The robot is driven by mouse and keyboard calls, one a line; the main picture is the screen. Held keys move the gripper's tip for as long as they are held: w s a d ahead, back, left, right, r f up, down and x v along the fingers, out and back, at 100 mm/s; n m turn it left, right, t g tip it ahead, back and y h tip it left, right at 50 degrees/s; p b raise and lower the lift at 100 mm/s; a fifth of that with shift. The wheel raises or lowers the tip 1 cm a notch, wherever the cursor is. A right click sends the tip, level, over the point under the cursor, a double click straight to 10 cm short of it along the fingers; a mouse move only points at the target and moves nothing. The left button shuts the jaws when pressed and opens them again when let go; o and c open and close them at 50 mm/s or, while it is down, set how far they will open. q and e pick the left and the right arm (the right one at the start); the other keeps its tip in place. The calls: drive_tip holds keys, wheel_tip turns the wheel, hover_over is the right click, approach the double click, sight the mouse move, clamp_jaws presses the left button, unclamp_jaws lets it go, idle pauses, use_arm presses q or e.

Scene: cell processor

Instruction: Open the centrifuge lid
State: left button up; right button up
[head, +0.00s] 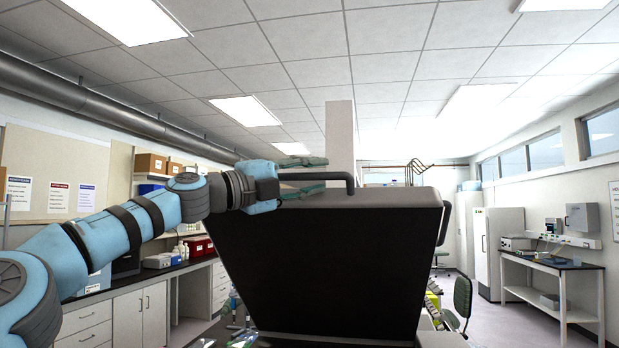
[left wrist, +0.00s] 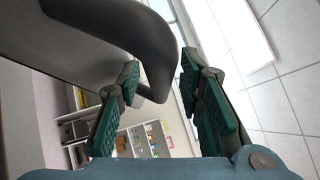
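The centrifuge lid (head: 330,265) stands raised in the middle of the head view, its large black face toward me and a grey rim along its top. My left gripper (head: 321,174) is at this handle, with one green finger above the bar and one lower. In the left wrist view the fingers (left wrist: 160,68) are spread apart, and the curved grey handle (left wrist: 158,45) shows between them, with gaps visible. The centrifuge body is hidden behind or below the lid. My right gripper is not in view.
A counter with white cabinets (head: 130,315) runs along the left, with red boxes (head: 198,246) on it. A pale column (head: 341,140) rises behind the lid. A green chair (head: 462,300) and a side table (head: 550,266) stand at the right.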

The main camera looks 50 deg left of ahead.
use_arm(q)
drive_tip(key=v, duration=1.2)
idle(0.3)
